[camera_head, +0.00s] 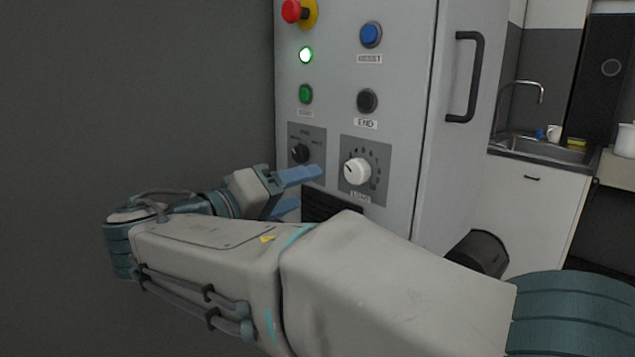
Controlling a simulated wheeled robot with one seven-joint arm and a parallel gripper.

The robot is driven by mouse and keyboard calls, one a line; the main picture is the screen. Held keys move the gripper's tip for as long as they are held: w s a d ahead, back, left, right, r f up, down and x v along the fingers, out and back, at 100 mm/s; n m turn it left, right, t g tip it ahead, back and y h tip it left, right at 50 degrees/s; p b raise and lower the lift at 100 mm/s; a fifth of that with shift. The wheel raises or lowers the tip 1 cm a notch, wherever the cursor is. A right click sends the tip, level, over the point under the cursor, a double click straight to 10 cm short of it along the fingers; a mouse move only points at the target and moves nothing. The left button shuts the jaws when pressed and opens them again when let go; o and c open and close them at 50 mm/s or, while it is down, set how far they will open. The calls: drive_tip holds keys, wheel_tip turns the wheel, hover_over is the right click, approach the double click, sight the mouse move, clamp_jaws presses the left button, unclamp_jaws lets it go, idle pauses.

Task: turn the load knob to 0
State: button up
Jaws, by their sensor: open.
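The load knob appears to be the white round knob (357,171) on a grey numbered dial plate (376,188), low on the front of the grey cabinet (405,100). The label under it is too small to read surely. A pointer mark on the knob seems to face up and left; the number it meets cannot be read. My gripper (308,191) is open and empty, with two blue fingers one above the other. It is left of the white knob and apart from it in the picture. The lower finger is partly hidden behind my arm.
A black selector knob (300,153) sits left of the white knob, near my gripper. Above are a green button (305,94), a lit green lamp (305,55), a black button (367,101), a blue button (371,34) and a red emergency stop (292,11). A black handle (466,77) juts out right.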

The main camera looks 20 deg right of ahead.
sight(352, 173)
drive_tip(key=b+x, duration=0.1)
drive_tip(key=x, duration=1.1)
drive_tip(key=shift+d, duration=0.1)
drive_tip(key=c, duration=1)
